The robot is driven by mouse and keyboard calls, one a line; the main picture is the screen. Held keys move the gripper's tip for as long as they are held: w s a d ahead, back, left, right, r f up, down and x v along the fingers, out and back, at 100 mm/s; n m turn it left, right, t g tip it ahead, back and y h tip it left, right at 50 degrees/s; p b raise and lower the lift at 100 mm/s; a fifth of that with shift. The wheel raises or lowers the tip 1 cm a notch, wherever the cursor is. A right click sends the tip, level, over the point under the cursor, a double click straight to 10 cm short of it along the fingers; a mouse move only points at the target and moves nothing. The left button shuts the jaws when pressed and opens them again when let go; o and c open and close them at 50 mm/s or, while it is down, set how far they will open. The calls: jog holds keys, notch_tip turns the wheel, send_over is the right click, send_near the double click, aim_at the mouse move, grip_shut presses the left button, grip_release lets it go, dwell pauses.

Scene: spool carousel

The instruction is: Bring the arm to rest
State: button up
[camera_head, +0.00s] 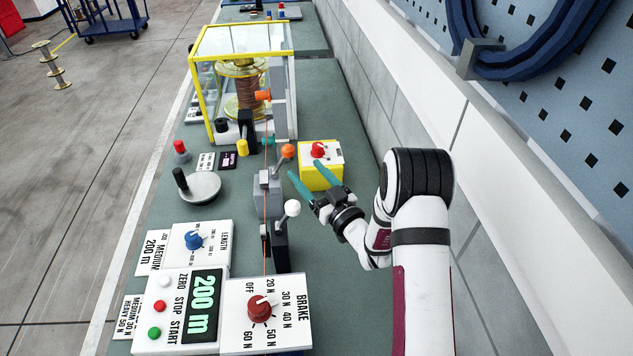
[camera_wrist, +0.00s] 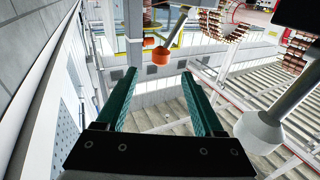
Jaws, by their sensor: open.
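My gripper (camera_head: 310,184) is at the right side of the green bench in the head view, its two teal fingers spread apart with nothing between them. It is beside the yellow box with the red knob (camera_head: 319,151), with one fingertip close to the box; I cannot tell if they touch. In the wrist view my gripper (camera_wrist: 158,88) shows both fingers open and empty. An orange-tipped lever (camera_wrist: 161,57) shows beyond the fingers, and a white-knobbed lever (camera_wrist: 258,130) is at the right.
The clear guard with yellow edges (camera_head: 236,30) encloses a copper spool (camera_head: 248,92) behind my gripper. A brake panel (camera_head: 265,315) and a counter reading 200 m (camera_head: 201,306) stand at the front left. The wall (camera_head: 420,90) is close on the right.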

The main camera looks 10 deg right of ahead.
jog(key=v, duration=0.3)
jog(key=shift+s+d, duration=0.2)
jog(key=shift+s, duration=0.1)
jog(key=w+d+r+m+g+h, duration=0.2)
jog(key=d+r+m+h, duration=0.1)
jog(key=d+m+h, duration=0.15)
jog(key=s+d+m+g+h, duration=0.2)
jog(key=s+g+h, duration=0.2)
jog(key=s, duration=0.3)
jog(key=s+a+r+m+g, duration=0.1)
jog(key=s+a+g, duration=0.1)
jog(key=s, duration=0.9)
jog(key=s+a+m+g+y, duration=0.1)
jog(key=s+g, duration=0.4)
jog(key=s, duration=0.5)
jog(key=s+a+r+m+g, duration=0.1)
jog(key=s+a+m+g, duration=0.1)
jog(key=s, duration=0.9)
jog(key=shift+s+a+r+g+y, duration=0.35)
jog(key=shift+a+g, duration=0.4)
jog(key=shift+g, duration=0.35)
